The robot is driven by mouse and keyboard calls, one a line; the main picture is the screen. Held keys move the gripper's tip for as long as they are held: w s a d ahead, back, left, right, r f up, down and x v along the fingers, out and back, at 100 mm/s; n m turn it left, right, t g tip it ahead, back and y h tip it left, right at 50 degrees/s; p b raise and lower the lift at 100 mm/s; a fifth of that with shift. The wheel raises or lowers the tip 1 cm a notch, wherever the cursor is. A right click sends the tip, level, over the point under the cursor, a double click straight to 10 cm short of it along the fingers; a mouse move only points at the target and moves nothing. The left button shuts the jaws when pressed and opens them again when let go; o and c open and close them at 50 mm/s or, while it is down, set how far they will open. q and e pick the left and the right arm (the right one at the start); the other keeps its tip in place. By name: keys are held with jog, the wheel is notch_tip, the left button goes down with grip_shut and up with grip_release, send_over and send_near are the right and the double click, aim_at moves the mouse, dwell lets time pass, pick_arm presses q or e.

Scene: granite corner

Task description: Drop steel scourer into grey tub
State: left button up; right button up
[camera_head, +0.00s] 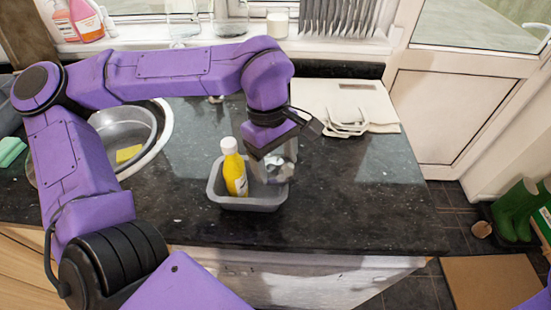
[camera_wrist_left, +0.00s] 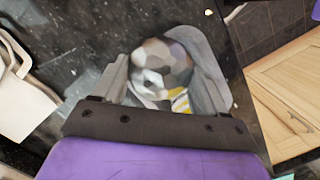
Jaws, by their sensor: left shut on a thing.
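The grey tub (camera_head: 248,204) stands on the dark granite counter and holds a yellow bottle with a white cap (camera_head: 235,170) at its left side. My left gripper (camera_head: 277,170) is shut on the steel scourer (camera_head: 278,168), a faceted silver-grey ball, over the right part of the tub. In the left wrist view the scourer (camera_wrist_left: 162,66) sits between the fingers, with the grey tub (camera_wrist_left: 205,60) and a bit of yellow behind it. The exact height of the scourer above the tub floor is unclear. My right gripper is out of view.
A sink (camera_head: 125,125) with a yellow sponge (camera_head: 128,154) is at the left, and a green sponge (camera_head: 11,151) lies at the far left. The counter right of the tub is clear.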

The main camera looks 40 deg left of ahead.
aim_at(269, 159)
pick_arm(q)
jog(key=shift+s+f, duration=0.1)
jog(key=shift+f, duration=0.05)
jog(key=shift+f, duration=0.4)
jog(key=o, duration=1)
jog(key=shift+r, duration=0.1)
jog(key=r, duration=0.4)
jog(key=a+r, duration=0.1)
jog(key=r, duration=0.8)
jog(key=shift+w+a, duration=0.25)
jog(key=shift+a, duration=0.1)
